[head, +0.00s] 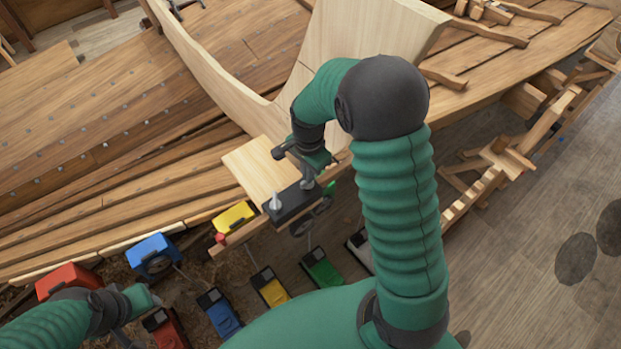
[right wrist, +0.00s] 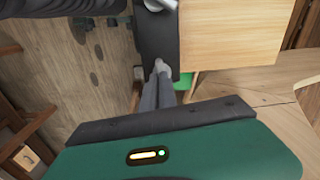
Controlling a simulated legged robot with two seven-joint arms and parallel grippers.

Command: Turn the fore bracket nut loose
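A black bracket (head: 292,204) sits at the edge of a pale wooden board (head: 258,168) on the hull; its plate (right wrist: 158,42) also shows in the right wrist view. A silver nut (head: 275,202) stands on the plate's left end, clear of the gripper, and shows at the top of the right wrist view (right wrist: 161,5). My right gripper (head: 307,183) is over the plate's other end. In the right wrist view its fingers (right wrist: 160,68) are close together at a small pale piece; whether they grip it is unclear. My left gripper (head: 128,322) is low at left, seemingly empty.
Below the hull edge are a red box (head: 68,280), a blue box (head: 153,254) and a yellow box (head: 234,217), with several coloured tools below them. A wooden trestle (head: 500,160) stands at right.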

